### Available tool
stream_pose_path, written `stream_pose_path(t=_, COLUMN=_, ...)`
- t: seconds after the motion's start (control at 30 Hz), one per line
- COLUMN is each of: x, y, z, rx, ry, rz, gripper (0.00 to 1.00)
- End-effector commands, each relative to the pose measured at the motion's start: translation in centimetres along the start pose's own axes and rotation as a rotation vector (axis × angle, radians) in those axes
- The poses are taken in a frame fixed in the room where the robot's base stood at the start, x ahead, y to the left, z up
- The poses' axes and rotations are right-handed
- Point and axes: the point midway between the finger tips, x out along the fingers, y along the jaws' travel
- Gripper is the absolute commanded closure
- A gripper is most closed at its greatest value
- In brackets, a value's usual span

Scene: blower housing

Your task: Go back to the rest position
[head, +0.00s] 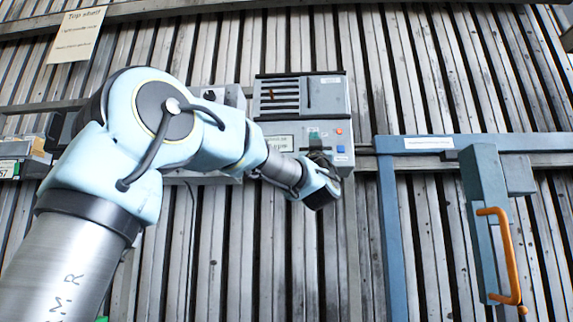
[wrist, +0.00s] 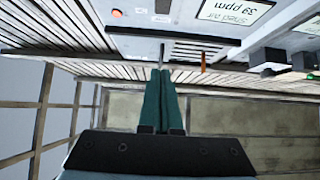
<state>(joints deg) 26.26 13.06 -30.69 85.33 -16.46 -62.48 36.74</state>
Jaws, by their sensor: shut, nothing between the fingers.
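My gripper (wrist: 160,75) shows in the wrist view with its two green fingers together, shut and empty. In the head view my arm reaches from the lower left, and its end is in front of the lower right part of a grey wall-mounted housing (head: 328,97). In the wrist view the fingertips are close to the housing's edge in the picture; whether they touch it I cannot tell. The housing has a slotted vent (head: 279,97), an orange button (head: 339,131) and a blue button. Its small display (head: 279,143) is partly hidden by my arm.
To the right is a blue frame (head: 391,240) with a grey-blue box and an orange handle (head: 504,250). A paper sign (head: 77,34) hangs at the upper left. Other boxes sit on a ledge at the far left.

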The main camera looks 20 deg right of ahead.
Motion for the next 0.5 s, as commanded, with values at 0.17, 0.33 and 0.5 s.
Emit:
stream_pose_path(t=0.17, x=0.0, y=0.0, z=0.0, rx=0.000, ry=0.000, rz=0.000, gripper=1.00)
stream_pose_path(t=0.33, x=-0.5, y=-0.2, z=1.8, rx=0.016, ry=-0.051, rz=0.029, gripper=1.00)
stream_pose_path(t=0.5, x=-3.9, y=-2.3, z=9.8, rx=0.070, ry=-0.293, rz=0.132, gripper=1.00)
